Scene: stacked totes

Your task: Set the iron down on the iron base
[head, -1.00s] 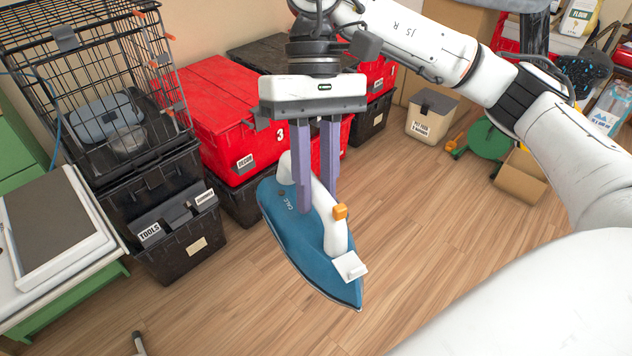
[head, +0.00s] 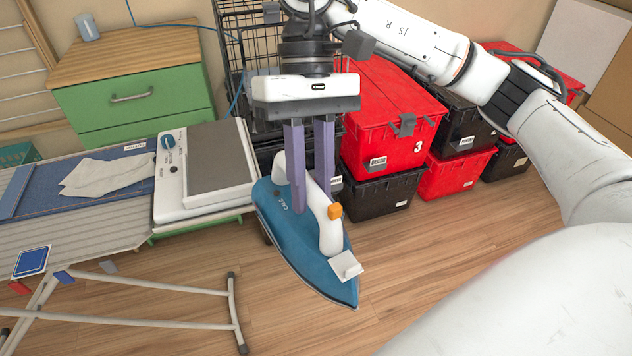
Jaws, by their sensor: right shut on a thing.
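The iron (head: 290,240) is blue with a white handle and an orange button. My right gripper (head: 310,200) is shut on its handle and holds it in the air, with the pointed tip toward the bottom of the head view. The iron base (head: 172,188) is a white unit with a grey plate and a blue knob. It lies left of the iron at the right end of the ironing board, and its plate is bare. The iron appears apart from the base. My left gripper is out of view.
The ironing board (head: 85,232) carries a white cloth (head: 108,174); its legs (head: 150,318) spread over the floor. A green drawer cabinet (head: 140,105) stands behind. Red totes (head: 385,115) and black totes (head: 383,197) are stacked at right.

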